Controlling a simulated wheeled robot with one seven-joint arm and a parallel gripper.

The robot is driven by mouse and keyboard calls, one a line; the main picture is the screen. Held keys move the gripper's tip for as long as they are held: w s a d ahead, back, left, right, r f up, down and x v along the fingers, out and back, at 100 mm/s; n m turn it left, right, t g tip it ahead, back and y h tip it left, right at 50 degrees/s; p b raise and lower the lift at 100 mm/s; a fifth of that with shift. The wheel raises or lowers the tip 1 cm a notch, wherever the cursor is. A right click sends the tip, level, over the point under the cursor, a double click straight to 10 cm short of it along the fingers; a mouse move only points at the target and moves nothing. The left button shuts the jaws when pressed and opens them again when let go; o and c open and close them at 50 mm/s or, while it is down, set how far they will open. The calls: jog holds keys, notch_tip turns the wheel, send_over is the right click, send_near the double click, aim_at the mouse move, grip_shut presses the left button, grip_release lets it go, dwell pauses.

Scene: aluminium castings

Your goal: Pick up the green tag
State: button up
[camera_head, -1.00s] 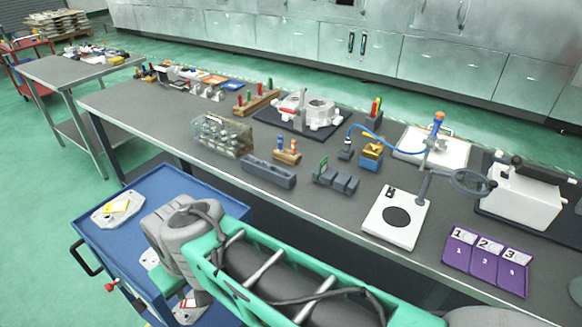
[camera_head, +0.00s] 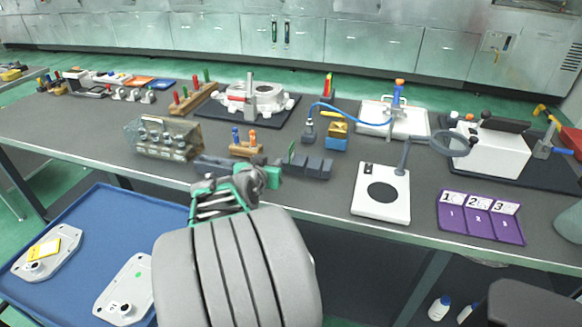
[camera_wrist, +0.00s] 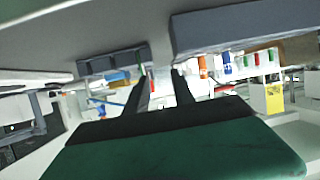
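The green tag (camera_head: 291,153) stands upright at the left end of a dark grey slotted block (camera_head: 317,168) near the front edge of the workbench.
A long grey block (camera_head: 213,163) lies left of the slotted block, partly behind my arm. A wooden stand (camera_head: 246,150) with blue and orange pegs is behind it. A white plate (camera_head: 366,205) lies to the right. A blue cart (camera_head: 75,225) is at lower left.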

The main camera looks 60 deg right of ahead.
aim_at(292, 150)
jog(key=shift+m+g+h, duration=0.5)
jog(key=shift+h, duration=0.1)
jog(key=s+d, duration=0.1)
jog(key=d, duration=0.1)
jog(key=s+d, duration=0.1)
jog(key=s, duration=0.1)
jog(key=shift+s+d+r, duration=0.1)
jog(key=shift+s+d, duration=0.05)
jog(key=shift+d, duration=0.2)
jog(key=x, duration=0.7)
jog(key=shift+w+r+p, duration=0.25)
jog(key=shift+w+p, duration=0.05)
jog(key=shift+w, duration=0.05)
grip_shut()
